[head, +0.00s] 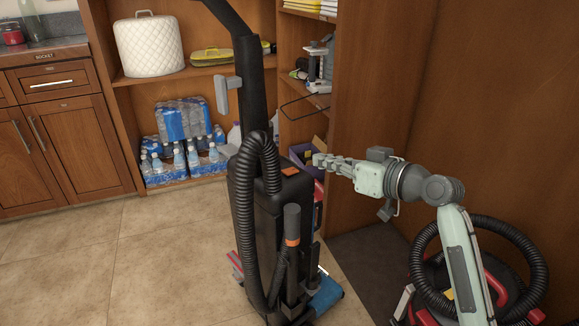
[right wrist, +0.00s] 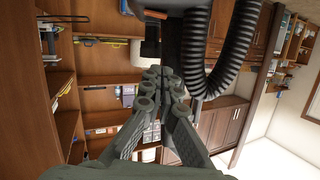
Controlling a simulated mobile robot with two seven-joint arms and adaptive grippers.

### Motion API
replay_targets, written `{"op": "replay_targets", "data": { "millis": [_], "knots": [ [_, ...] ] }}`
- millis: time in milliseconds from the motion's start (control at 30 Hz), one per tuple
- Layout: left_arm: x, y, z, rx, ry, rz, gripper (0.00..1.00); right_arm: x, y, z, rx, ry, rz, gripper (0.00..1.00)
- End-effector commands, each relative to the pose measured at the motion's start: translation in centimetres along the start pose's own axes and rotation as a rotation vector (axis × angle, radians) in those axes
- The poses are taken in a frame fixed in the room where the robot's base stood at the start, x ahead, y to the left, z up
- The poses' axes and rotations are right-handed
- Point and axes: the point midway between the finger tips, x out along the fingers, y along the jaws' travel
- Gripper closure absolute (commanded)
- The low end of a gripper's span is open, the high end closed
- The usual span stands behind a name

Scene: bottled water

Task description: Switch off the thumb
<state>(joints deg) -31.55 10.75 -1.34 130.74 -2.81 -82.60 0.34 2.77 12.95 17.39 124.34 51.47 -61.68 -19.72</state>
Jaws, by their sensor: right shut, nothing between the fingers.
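A black upright vacuum cleaner (head: 258,205) stands on the floor, with a ribbed hose (head: 270,215) looped along its body. A small orange switch-like part (head: 290,172) sits on its top; I cannot tell if it is on or off. Nothing in view is plainly a thumb. My right gripper (head: 318,160) is shut and empty, just right of and slightly above the vacuum's top, pointing left. In the right wrist view its fingers (right wrist: 162,78) are together, below the dark vacuum body (right wrist: 183,42) and hose (right wrist: 240,35). An orange part (right wrist: 151,47) shows there too. My left gripper is out of view.
A wooden shelf unit (head: 190,75) behind holds packs of bottled water (head: 183,120) and a white quilted cover (head: 148,45). A second, red and black machine with a coiled hose (head: 525,262) stands at the right, near my arm. The tiled floor (head: 150,260) at left is clear.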

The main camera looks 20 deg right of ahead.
Motion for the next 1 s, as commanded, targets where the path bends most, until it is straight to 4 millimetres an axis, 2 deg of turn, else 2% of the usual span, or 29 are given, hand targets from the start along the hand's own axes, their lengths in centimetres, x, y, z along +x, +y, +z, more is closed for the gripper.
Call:
{"op": "replay_targets", "data": {
  "millis": [167,267,667,700,800,1000],
  "knots": [
    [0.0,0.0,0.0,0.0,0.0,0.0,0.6,0.8,0.0,0.0,0.001,0.0,0.0,1.0],
    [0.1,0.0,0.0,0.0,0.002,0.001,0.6,2.1,0.0,0.0,0.004,0.001,-0.001,1.0],
    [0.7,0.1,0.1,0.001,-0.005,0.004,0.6,10.5,-0.1,0.0,0.003,0.0,-0.001,1.0],
    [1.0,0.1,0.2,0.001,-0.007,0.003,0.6,10.5,0.0,1.2,0.007,-0.005,0.0,1.0],
    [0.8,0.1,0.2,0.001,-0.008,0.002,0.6,10.7,0.0,2.6,0.004,-0.004,0.0,1.0],
    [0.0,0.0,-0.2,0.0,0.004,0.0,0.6,11.0,0.0,3.9,0.003,-0.003,0.001,1.0]
  ]
}}
